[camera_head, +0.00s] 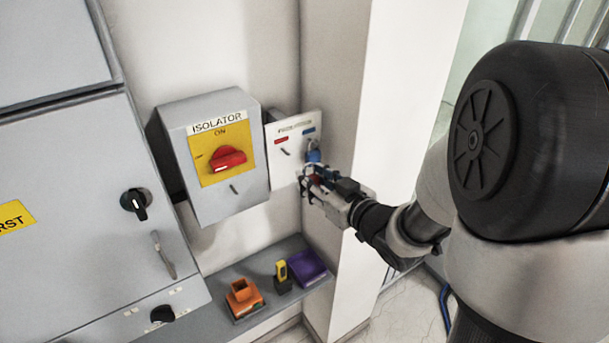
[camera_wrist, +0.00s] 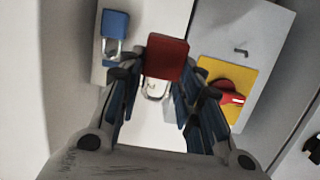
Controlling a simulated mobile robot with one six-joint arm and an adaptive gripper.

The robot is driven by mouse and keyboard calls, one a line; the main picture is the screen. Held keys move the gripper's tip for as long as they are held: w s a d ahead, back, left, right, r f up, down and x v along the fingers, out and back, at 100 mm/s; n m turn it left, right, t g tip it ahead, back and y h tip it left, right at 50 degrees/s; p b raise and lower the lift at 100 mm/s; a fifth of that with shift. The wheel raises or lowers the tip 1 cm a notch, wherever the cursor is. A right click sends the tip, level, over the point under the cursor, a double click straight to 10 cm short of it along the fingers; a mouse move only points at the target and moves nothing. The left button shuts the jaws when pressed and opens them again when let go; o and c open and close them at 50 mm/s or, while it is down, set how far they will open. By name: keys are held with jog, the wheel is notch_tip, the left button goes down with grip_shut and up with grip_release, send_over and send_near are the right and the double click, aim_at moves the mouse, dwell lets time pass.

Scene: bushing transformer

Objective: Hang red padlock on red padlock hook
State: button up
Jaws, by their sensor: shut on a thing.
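My gripper (camera_head: 312,187) is shut on the red padlock (camera_wrist: 166,57), in front of the lower part of the padlock board (camera_head: 284,167). In the wrist view my gripper (camera_wrist: 160,85) has the red body between its fingertips, with the metal shackle showing beside the body. In the head view the red padlock (camera_head: 316,179) is mostly hidden by the fingers. The red padlock hook (camera_head: 286,152) is a small peg under the red label (camera_head: 281,141) and looks empty. The padlock is below and right of that hook in the head view, apart from it.
A blue padlock (camera_head: 314,155) hangs under the blue label (camera_head: 308,130), close above my gripper. The isolator box (camera_head: 237,200) with its red switch (camera_head: 227,159) stands left of the board. A shelf below holds an orange holder (camera_head: 243,296), a yellow-black item (camera_head: 282,275) and a purple tray (camera_head: 307,268).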

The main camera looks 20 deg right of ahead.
jog(key=shift+w+a, duration=0.15)
jog(key=shift+a, duration=0.05)
jog(key=shift+b+x, duration=0.55)
jog(key=shift+x, duration=4.05)
jog(key=shift+r, duration=0.15)
jog(key=o, duration=1.2)
jog(key=shift+d, duration=0.1)
